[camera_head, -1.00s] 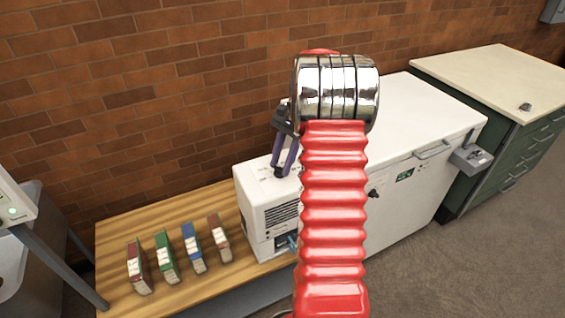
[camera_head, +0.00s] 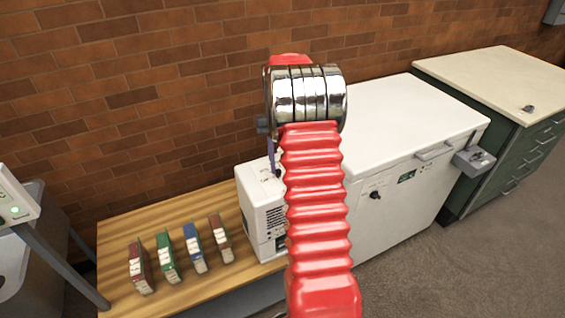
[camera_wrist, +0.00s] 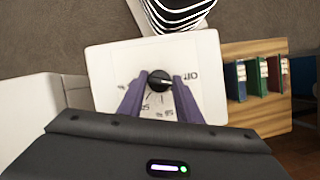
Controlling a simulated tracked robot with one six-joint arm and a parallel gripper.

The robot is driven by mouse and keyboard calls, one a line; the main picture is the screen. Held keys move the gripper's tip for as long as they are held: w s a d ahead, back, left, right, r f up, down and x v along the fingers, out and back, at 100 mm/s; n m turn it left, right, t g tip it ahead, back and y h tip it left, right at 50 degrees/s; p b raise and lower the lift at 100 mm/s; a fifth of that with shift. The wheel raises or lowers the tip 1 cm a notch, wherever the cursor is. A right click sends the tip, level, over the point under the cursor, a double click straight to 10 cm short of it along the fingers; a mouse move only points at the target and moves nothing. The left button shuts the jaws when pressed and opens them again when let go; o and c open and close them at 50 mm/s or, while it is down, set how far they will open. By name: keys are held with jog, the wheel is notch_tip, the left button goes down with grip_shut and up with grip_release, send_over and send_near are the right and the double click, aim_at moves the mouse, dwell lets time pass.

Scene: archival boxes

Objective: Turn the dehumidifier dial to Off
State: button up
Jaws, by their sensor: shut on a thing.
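The dehumidifier is a white box (camera_head: 258,215) with a vent, standing on a wooden bench. In the wrist view its white top (camera_wrist: 105,65) carries a round black dial (camera_wrist: 159,79) with a pale pointer line. An "Off" mark is printed right of the dial and number marks lie below it. The pointer appears to lean right, roughly toward the "Off" side; its exact alignment is too small to tell. My gripper (camera_wrist: 159,84) has its two purple fingers on either side of the dial, shut on it.
Several boxes (camera_head: 196,250) in red, green and blue stand on the bench (camera_head: 120,235) left of the dehumidifier. A large white chest (camera_head: 400,120) stands close on its right, with a green cabinet (camera_head: 490,150) beyond. A brick wall is behind.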

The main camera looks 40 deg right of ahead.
jog(key=shift+n+h, duration=0.7)
jog(key=shift+n, duration=1)
jog(key=shift+a, duration=0.1)
jog(key=o, duration=1)
jog(key=shift+g, duration=0.3)
jog(key=shift+o, duration=0.2)
jog(key=shift+w+r, duration=0.1)
jog(key=v, duration=1.3)
jog(key=shift+r, duration=0.25)
